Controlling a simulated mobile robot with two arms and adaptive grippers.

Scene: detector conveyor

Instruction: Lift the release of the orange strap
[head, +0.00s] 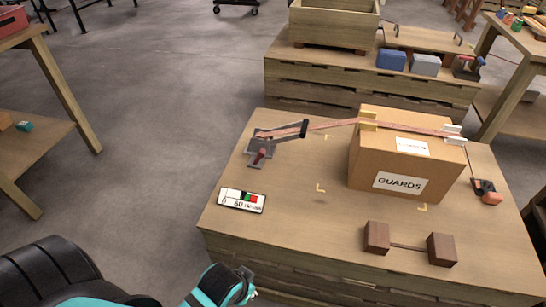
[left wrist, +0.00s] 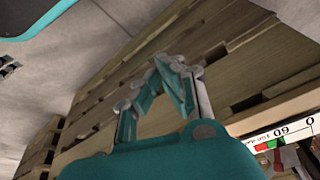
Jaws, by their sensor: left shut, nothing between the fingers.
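An orange-red strap (head: 335,124) runs from a grey metal tensioner (head: 260,146) at the table's left, over a cardboard box (head: 395,150) labelled GUARDS, to its right side. The tensioner has a long lever with a black grip (head: 304,128) and a small red tab (head: 261,155). The release cannot be told for certain. My left gripper (head: 246,280) is at the table's near left edge, apart from the tensioner and strap. In the left wrist view its teal fingers (left wrist: 172,64) are shut and empty, in front of the wooden side boards. My right gripper is not in view.
A gauge plate (head: 241,200) lies at the table's near left; it shows in the wrist view (left wrist: 280,134). Two brown blocks joined by a bar (head: 408,247) lie at the front. A black and orange item (head: 486,191) lies right of the box. Open floor lies left.

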